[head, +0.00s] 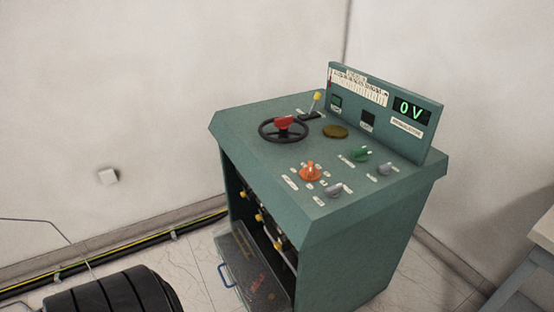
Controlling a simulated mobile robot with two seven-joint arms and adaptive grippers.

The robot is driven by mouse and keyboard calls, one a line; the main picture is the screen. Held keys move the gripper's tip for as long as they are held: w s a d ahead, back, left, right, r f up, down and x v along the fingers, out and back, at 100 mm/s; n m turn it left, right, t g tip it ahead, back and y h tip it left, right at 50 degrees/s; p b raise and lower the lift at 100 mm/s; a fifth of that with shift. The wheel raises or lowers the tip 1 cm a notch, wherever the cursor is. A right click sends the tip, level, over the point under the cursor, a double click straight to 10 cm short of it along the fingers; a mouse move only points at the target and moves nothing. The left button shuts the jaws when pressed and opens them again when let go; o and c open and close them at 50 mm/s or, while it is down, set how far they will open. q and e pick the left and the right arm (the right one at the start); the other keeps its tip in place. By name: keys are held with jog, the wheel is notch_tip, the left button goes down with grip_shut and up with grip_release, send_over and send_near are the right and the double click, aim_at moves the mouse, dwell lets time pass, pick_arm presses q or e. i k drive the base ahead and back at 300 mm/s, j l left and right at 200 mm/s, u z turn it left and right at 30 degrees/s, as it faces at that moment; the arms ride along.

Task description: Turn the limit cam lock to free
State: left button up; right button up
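A green control cabinet (345,250) stands in the middle of the head view. Its sloping top carries a black handwheel (262,135) with a red centre, a yellow-tipped lever (317,98), an orange knob (311,172), a green knob (361,153) and two grey knobs (334,190) (386,169). Inside the open front are several yellow-ended parts (260,218), partly in shadow. The labels are too small to read, so I cannot tell which part is the limit cam lock or how it is set. Neither gripper is in view.
A panel on the cabinet shows 0 V (411,110). A panel with a blue handle (224,275) is at the cabinet's lower front. A black ribbed object (112,294) is at bottom left. A table (540,240) is at the right edge. Yellow-striped cable (140,245) runs along the wall.

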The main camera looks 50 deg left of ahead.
aim_at(332, 192)
jog(key=u, duration=1.2)
